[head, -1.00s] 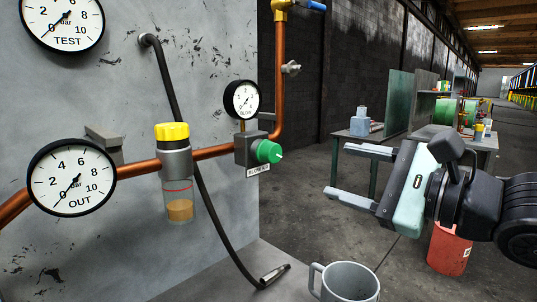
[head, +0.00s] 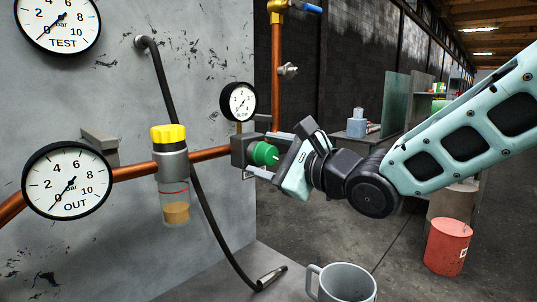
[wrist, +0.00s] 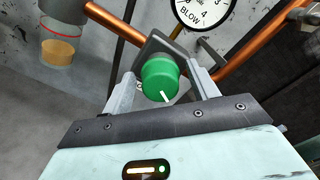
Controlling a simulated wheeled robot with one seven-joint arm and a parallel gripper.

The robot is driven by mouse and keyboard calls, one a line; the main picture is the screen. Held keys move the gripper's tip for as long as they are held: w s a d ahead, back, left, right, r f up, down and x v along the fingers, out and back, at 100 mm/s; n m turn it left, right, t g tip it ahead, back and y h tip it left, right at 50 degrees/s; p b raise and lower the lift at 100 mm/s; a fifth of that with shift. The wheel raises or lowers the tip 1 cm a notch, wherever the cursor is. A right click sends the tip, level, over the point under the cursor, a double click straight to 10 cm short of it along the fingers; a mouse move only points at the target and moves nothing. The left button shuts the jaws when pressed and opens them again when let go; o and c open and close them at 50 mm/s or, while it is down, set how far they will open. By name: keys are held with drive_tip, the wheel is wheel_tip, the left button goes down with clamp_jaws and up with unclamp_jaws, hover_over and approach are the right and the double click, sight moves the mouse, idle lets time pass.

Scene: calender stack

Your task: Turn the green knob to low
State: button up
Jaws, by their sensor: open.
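The green knob (head: 264,153) sits on a grey valve block (head: 241,150) on the copper pipe, below the small BLOW gauge (head: 238,101). My gripper (head: 266,155) is open, with one finger on each side of the knob. In the wrist view the knob (wrist: 160,77) lies between the two fingers (wrist: 162,92), with a gap visible on at least the left side. A white pointer mark shows on the knob's near edge. The label plate under the knob is mostly hidden by my gripper, so the low mark cannot be read.
A yellow-topped filter bowl (head: 171,170) hangs on the pipe to the left. The OUT gauge (head: 67,181) and TEST gauge (head: 57,22) are further left. A black hose (head: 205,205) hangs down the panel. A grey mug (head: 345,284) stands below my gripper.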

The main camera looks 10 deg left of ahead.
drive_tip(key=c, duration=1)
drive_tip(key=shift+n, duration=0.3)
